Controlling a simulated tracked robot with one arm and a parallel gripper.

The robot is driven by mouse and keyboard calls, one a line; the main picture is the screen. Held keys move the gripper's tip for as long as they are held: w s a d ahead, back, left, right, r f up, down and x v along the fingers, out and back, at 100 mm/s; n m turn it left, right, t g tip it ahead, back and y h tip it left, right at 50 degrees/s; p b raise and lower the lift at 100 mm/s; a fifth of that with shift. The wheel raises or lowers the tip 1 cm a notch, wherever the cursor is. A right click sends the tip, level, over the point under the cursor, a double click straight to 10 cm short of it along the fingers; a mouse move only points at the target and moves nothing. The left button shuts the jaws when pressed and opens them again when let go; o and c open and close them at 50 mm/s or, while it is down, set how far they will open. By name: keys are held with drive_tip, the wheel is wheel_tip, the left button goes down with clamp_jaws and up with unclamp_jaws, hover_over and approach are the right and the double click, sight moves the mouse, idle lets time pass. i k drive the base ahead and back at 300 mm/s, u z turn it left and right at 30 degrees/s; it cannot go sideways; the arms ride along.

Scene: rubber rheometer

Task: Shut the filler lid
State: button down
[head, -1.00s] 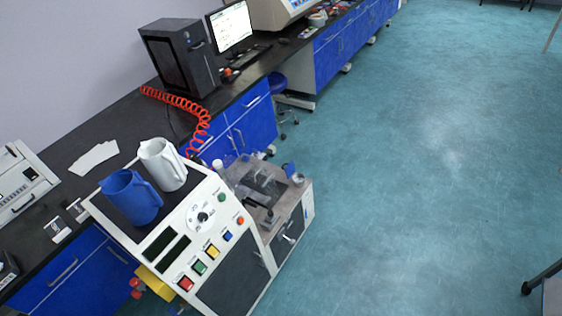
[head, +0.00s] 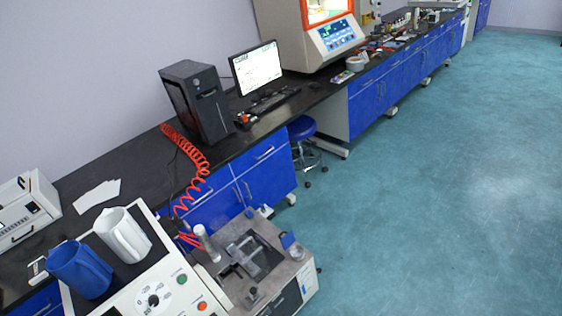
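The low grey-topped machine (head: 215,262) stands at the bottom middle of the head view. On the right of its top is a small round metallic fitting (head: 297,252). A small blue flap (head: 288,240) stands raised beside it; this looks like the filler lid, open, but it is too small to be sure. A dark recess with a metal block (head: 246,257) is in the middle of the top. My gripper is not in view.
A white control panel (head: 150,290) with a blue jug (head: 80,270) and a white jug (head: 122,235) stands at lower left. A red coiled hose (head: 190,160) hangs by the black computer (head: 198,103). A blue stool (head: 302,128) is by the bench. The teal floor (head: 430,200) at right is clear.

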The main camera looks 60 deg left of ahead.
sight(287, 241)
drive_tip(key=u, duration=0.4)
drive_tip(key=i, duration=1.05)
drive_tip(key=u, duration=1.2)
drive_tip(key=i, duration=0.55)
drive_tip(key=u, duration=0.35)
